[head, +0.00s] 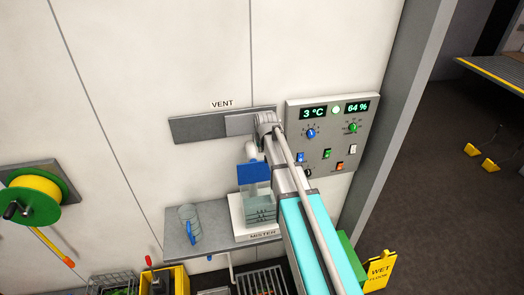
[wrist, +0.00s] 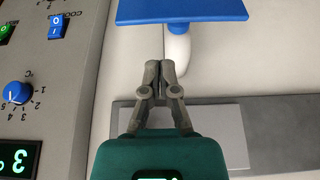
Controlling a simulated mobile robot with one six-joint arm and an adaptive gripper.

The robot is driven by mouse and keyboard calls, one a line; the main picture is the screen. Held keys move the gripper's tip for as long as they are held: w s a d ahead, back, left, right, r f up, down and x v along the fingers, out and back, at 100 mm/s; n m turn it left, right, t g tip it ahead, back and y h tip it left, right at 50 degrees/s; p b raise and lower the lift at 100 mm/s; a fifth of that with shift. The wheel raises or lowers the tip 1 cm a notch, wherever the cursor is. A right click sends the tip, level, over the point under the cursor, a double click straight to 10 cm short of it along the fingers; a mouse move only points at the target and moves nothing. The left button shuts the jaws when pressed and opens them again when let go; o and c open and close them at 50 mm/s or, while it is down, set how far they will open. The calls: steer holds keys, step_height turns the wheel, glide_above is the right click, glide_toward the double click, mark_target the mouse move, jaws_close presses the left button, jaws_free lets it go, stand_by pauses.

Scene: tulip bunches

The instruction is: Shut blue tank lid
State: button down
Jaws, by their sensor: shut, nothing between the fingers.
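The blue tank lid (head: 254,173) shows in the head view as a flat blue plate, tilted up above the clear tank (head: 262,208) of the mister. The lid also shows at the top of the wrist view (wrist: 182,10), cut off by the frame edge. My gripper (wrist: 160,68) is shut and empty in the wrist view. Its fingertips point toward the lid, with a visible gap between them and it. In the head view my arm hides the fingers and the tank's right side.
A white spout (wrist: 178,50) stands behind the lid. A control panel (head: 335,130) is to the right and the vent with its sliding plate (head: 200,128) to the left. A measuring jug (head: 188,224) stands on the grey shelf (head: 212,215) beside the mister base (head: 240,226).

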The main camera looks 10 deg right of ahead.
steer(key=b, duration=0.6)
glide_above(254, 170)
steer(key=w+d, duration=0.2)
steer(key=d, duration=0.1)
step_height(254, 170, down, 6)
steer(key=shift+s+f, duration=0.2)
steer(key=shift+s, duration=0.05)
steer(key=shift+d, duration=0.2)
